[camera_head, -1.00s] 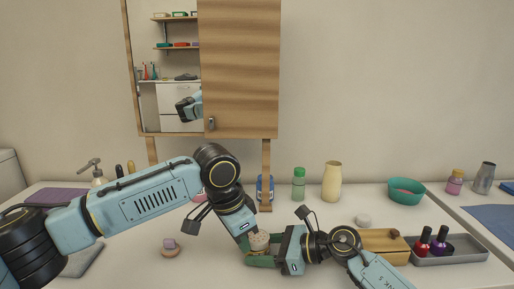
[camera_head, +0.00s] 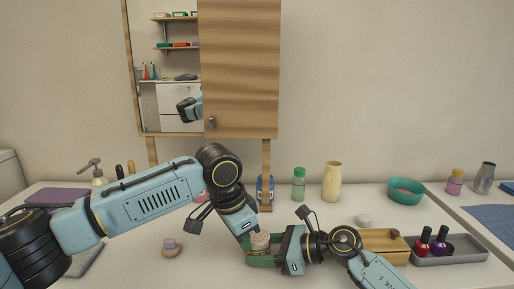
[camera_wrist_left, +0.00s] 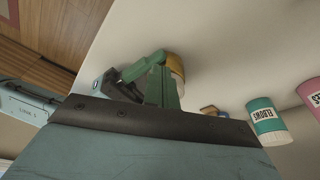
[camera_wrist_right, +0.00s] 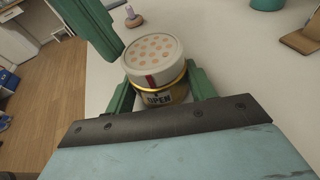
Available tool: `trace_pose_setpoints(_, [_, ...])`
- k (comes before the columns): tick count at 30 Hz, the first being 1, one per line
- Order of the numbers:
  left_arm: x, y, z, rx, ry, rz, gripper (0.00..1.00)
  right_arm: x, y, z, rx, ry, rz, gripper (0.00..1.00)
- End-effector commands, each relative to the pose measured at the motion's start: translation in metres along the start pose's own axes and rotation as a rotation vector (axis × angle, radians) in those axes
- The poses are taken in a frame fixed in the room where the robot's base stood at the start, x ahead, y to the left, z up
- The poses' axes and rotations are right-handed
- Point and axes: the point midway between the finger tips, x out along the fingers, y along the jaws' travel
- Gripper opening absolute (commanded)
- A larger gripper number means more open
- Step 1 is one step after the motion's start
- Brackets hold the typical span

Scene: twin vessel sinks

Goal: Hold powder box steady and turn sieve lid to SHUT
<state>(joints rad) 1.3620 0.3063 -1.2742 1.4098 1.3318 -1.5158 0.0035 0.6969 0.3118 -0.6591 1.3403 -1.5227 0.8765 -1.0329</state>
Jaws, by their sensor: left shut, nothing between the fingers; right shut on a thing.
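The powder box (camera_wrist_right: 174,92) is a short round box with a gold band, and the word OPEN shows on its side in the right wrist view. Its pale sieve lid (camera_wrist_right: 152,54) has several holes and a red mark on its rim, which is roughly above OPEN. SHUT is not visible. My right gripper (camera_head: 262,257) is shut around the box, with one finger on each side. My left gripper (camera_head: 249,246) is shut and empty, its fingers (camera_wrist_left: 160,88) close beside the lid. I cannot tell whether they touch it. The box (camera_wrist_left: 176,68) is partly hidden in the left wrist view.
A wooden box (camera_head: 382,242) and a grey tray (camera_head: 455,255) with nail polish bottles stand to the right. A green bottle (camera_head: 299,186), a cream vase (camera_head: 332,183) and a teal bowl (camera_head: 405,192) stand behind. A wooden cabinet (camera_head: 240,70) hangs above.

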Motion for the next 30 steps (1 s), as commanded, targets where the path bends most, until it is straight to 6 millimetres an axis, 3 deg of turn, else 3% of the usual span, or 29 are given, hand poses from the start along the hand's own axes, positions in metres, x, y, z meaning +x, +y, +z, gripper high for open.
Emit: trace_pose_setpoints(30, [-0.001, -0.026, 0.001, 0.0, 0.005, 0.0, 0.0, 0.002, 0.003, -0.001, -0.001, 0.002, 0.008, 0.42])
